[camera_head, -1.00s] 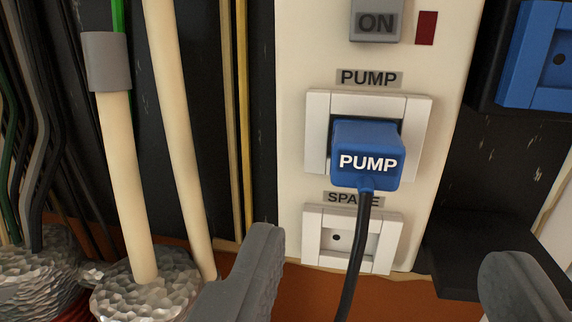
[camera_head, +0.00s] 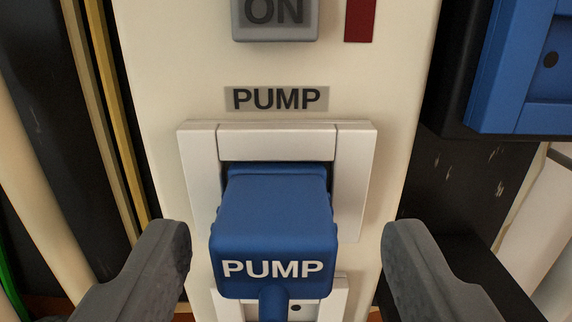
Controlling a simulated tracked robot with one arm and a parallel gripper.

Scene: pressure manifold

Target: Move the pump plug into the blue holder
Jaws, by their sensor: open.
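The blue pump plug (camera_head: 275,225), lettered PUMP, sits in the white pump socket (camera_head: 355,175) below the PUMP label. Its cable leaves downward from its lower end. My gripper (camera_head: 287,250) is open, with one grey finger to the left of the plug and one to the right. There is a gap on both sides, wider on the right. The blue holder (camera_head: 520,75) is at the upper right, partly cut off by the picture edge, with a dark hole in its face.
A grey ON switch (camera_head: 275,18) and a dark red marker (camera_head: 359,20) are above the socket on the cream panel (camera_head: 160,60). A lower white socket (camera_head: 335,300) is mostly hidden behind the plug. Yellow and cream pipes run along the left.

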